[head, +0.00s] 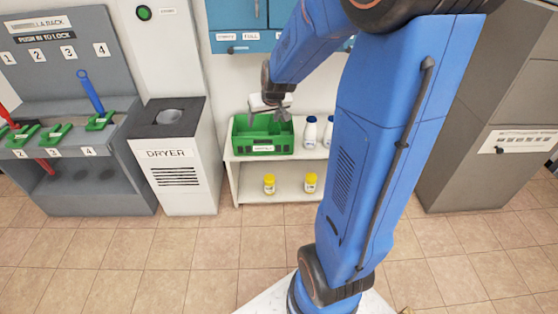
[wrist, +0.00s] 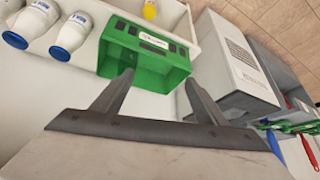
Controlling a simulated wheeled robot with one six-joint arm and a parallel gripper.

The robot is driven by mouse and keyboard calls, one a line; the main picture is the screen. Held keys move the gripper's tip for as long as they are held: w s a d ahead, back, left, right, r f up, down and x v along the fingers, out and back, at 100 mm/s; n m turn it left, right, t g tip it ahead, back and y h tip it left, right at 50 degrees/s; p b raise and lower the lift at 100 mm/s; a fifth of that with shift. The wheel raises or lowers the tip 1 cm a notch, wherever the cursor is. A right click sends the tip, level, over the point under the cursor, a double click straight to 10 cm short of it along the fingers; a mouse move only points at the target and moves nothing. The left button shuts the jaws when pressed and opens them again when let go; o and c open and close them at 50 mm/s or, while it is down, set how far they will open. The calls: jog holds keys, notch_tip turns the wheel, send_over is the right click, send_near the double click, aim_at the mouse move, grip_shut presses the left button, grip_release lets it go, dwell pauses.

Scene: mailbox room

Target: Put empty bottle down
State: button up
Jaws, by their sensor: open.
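A green crate (head: 262,146) with a white label stands on the upper shelf of a white rack. It also shows in the wrist view (wrist: 140,58). My gripper (head: 268,114) is just above the crate. In the wrist view its two fingers (wrist: 160,80) are spread apart, with nothing between them. Two white bottles with blue parts (head: 310,132) stand on the shelf right of the crate; one is partly hidden by my arm. In the wrist view they are at upper left (wrist: 70,35).
Two yellow-capped bottles (head: 269,184) stand on the lower shelf. A dryer (head: 178,165) is left of the rack (head: 232,157), with a grey tool stand (head: 75,185) further left. Blue cabinets (head: 240,40) hang above. A grey cabinet (head: 480,170) stands at right. Tiled floor in front is clear.

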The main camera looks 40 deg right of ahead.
jog(key=s+a+r+n+y, duration=0.1)
jog(key=s+a+r, duration=0.35)
jog(key=s, duration=0.25)
jog(key=s+a+r+n, duration=0.1)
jog(key=s+a+r, duration=0.3)
jog(key=s+a, duration=0.25)
jog(key=s+a+r+n+g, duration=0.1)
jog(key=s+a, duration=0.2)
jog(key=s, duration=1.3)
jog(key=shift+a+r, duration=0.15)
jog(key=shift+r, duration=0.15)
jog(key=shift+s, duration=0.1)
